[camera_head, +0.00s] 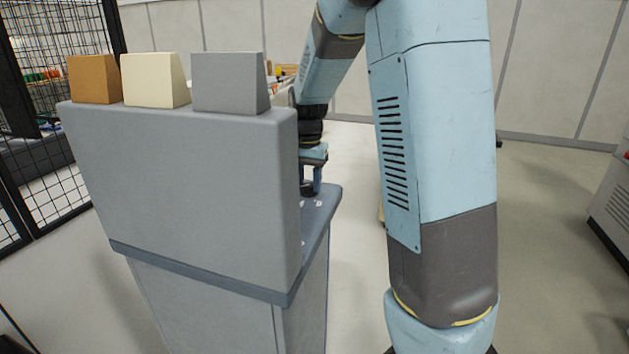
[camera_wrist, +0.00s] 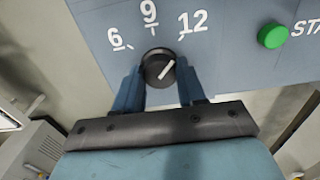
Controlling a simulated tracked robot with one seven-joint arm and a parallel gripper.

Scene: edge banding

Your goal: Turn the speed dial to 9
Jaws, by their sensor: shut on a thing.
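The speed dial (camera_wrist: 155,62) is a round black knob on a blue-grey panel (camera_wrist: 90,62), with a white pointer line. The pointer leans up and to the right, toward the 12 mark and away from the 9 (camera_wrist: 149,12), which is straight above the dial. The marks 6 (camera_wrist: 116,38) and 12 (camera_wrist: 193,21) flank the 9. My gripper (camera_wrist: 158,69) has one blue finger on each side of the dial and is shut on it.
A green button (camera_wrist: 272,36) with partly cut-off lettering sits on the panel, right of the dial. The grey cabinet (camera_head: 180,175) carries a brown block (camera_head: 94,80), a cream block (camera_head: 152,81) and a grey block (camera_head: 228,84). A mesh fence (camera_head: 65,80) stands at left.

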